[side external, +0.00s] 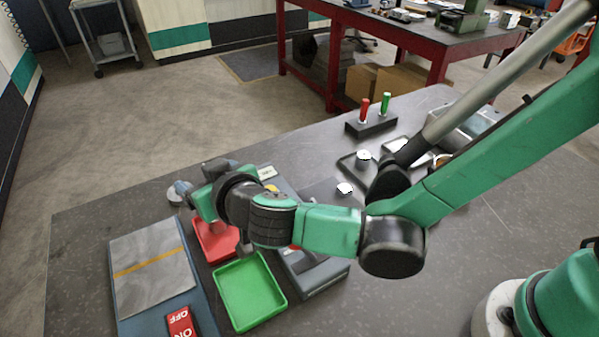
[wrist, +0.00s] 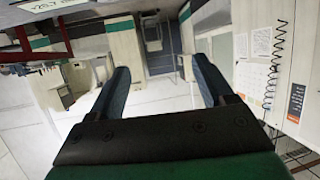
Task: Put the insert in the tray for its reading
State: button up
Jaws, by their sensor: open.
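My gripper (wrist: 162,78) is open in the wrist view, with nothing between its two fingers. In the side external view it points to the far left, mostly hidden behind my wrist. A red tray (side external: 212,245) is partly covered by my wrist, and a green tray (side external: 249,292) lies in front of it, with its visible floor empty. Two small pieces with bright white tops, possibly inserts, stand to the right of my wrist: one (side external: 345,188) on a dark surface, the other (side external: 364,156) by a black tray. A grey instrument (side external: 315,277) is partly behind my arm. A display (wrist: 38,5) with partly cut-off digits shows in the wrist view.
A blue-framed metal plate (side external: 150,265) with an orange line lies at the left, with an ON/OFF switch (side external: 181,323) at its front. A black block (side external: 370,126) holds a red and a green upright pen-like piece. The dark table (side external: 130,206) has clear room at its back left.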

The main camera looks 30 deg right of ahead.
notch_tip(320, 180, up, 12)
jog(key=shift+f, duration=0.15)
dwell(0.8)
